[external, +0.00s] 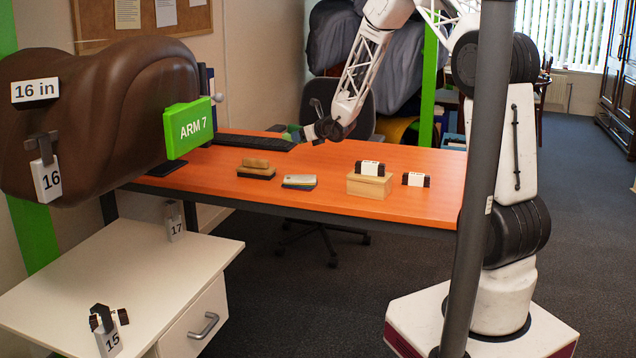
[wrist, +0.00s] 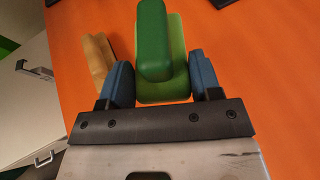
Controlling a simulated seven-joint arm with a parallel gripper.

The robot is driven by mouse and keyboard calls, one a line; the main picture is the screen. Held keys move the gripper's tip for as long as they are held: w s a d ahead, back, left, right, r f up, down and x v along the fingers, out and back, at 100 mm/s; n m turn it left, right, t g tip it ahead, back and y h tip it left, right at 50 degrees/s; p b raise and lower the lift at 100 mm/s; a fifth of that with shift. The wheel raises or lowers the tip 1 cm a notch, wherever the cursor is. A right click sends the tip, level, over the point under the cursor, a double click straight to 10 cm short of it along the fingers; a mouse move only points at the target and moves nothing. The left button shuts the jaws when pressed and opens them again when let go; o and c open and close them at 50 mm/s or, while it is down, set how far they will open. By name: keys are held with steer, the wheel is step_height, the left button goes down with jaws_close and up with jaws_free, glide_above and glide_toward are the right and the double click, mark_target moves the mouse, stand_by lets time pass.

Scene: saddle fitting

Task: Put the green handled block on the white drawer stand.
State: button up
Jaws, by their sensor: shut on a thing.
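The green handled block (wrist: 155,45) lies between the two blue fingers of my gripper (wrist: 163,80) in the wrist view, its darker green handle facing the camera. My gripper is shut on it. In the external view my gripper (external: 303,132) is over the far part of the orange table, with the green block (external: 291,132) partly visible at its tip; it looks raised, but the gap is unclear. The white drawer stand (external: 120,262) is at the lower left, lower than the table. It also shows at the left edge of the wrist view (wrist: 22,110).
On the orange table (external: 330,205) are a wooden handled block (external: 256,165), a grey block (external: 299,181), a wooden box (external: 369,187) and a dark keyboard (external: 255,141). Tags 17 (external: 174,222) and 15 (external: 107,335) stand on the drawer stand. A brown saddle form (external: 100,105) overhangs it.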

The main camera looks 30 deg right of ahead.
steer(key=s+a+n+g+y, duration=0.2)
steer(key=s+a+n+y, duration=0.15)
steer(key=a, duration=1.35)
steer(key=n+g+y, duration=0.5)
steer(key=n+g, duration=0.5)
steer(key=g, duration=0.1)
glide_above(176, 288)
step_height(176, 288, down, 18)
steer(key=shift+f, duration=0.25)
steer(key=shift+s+f+h, duration=0.1)
steer(key=shift+h, duration=0.15)
steer(key=shift+f, duration=3.25)
steer(key=shift+f, duration=0.6)
